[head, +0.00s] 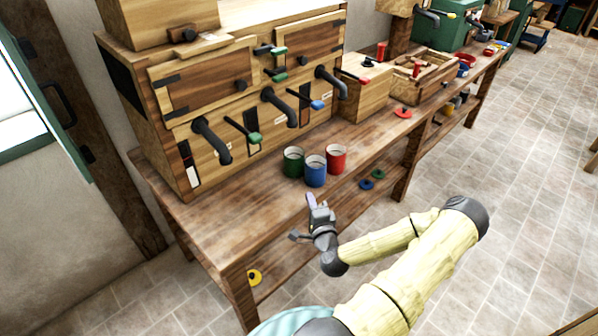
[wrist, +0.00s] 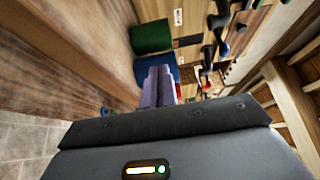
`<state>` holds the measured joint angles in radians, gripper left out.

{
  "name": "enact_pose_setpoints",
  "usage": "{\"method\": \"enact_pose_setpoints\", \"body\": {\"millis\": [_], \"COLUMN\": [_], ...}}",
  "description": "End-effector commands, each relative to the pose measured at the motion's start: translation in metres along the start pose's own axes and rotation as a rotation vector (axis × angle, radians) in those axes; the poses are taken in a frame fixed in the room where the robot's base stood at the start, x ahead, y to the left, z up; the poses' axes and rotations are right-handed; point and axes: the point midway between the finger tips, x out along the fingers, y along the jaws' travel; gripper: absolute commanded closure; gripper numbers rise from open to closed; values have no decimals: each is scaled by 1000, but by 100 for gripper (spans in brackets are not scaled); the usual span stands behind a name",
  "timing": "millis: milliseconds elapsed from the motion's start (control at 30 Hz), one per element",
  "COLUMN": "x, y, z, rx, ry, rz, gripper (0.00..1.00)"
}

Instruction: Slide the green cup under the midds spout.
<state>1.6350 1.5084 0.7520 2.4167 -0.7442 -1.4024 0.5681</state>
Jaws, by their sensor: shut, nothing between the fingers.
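The green cup (head: 293,162) stands upright on the wooden bench, left of a blue cup (head: 315,172) and a red cup (head: 336,159). The wrist view also shows the green cup (wrist: 151,37) and the blue cup (wrist: 150,70). Three dark spouts stick out of the wooden mill cabinet: left (head: 212,140), middle (head: 278,108) and right (head: 331,88). Their labels are too small to read, so I cannot tell which is midds. No cup is directly under a spout. My gripper (head: 312,202) is shut and empty, in front of the blue cup near the bench's front edge.
Levers with green (head: 254,138) and blue (head: 317,105) ends stick out between the spouts. Blue (head: 366,184) and green (head: 378,174) rings lie at the right front. The bench top (head: 215,213) left of the cups is clear. A wooden box (head: 365,93) stands farther right.

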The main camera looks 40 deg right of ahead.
Motion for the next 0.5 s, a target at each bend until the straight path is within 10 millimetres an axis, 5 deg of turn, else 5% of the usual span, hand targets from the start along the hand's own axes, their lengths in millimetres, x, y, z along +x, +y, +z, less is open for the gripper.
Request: {"method": "enact_pose_setpoints", "body": {"millis": [500], "x": [83], "y": [-1], "z": [1], "rx": [-1], "ry": [-1], "rz": [-1], "gripper": [100]}}
